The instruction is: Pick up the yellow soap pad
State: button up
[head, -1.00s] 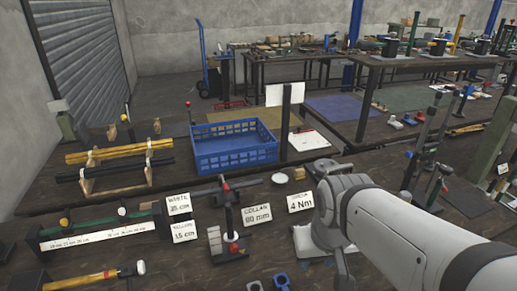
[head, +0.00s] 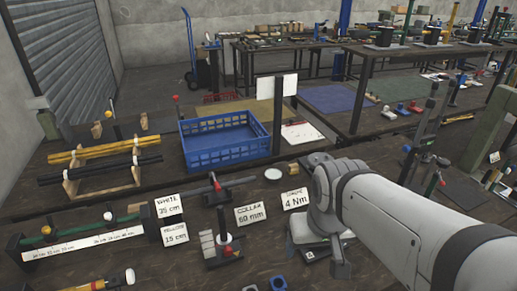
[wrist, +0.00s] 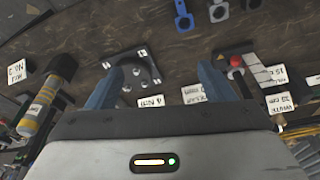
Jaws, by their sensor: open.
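My gripper (wrist: 160,88) shows in the wrist view with its two blue-grey fingers spread apart and nothing between them. In the head view my pale arm comes in from the right and reaches over the near bench; the fingers cannot be made out there. I cannot make out the yellow soap pad in either current view.
A blue crate (head: 225,157) stands behind the dish. Label cards, including the "COLLAR 60 mm" card (head: 250,214), stand along the bench.

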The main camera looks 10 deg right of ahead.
aim_at(293, 168)
jog(key=u, duration=1.9)
jog(key=k, duration=1.55)
jog(key=z, duration=1.35)
jog(key=i, duration=1.05)
jog(key=z, duration=0.05)
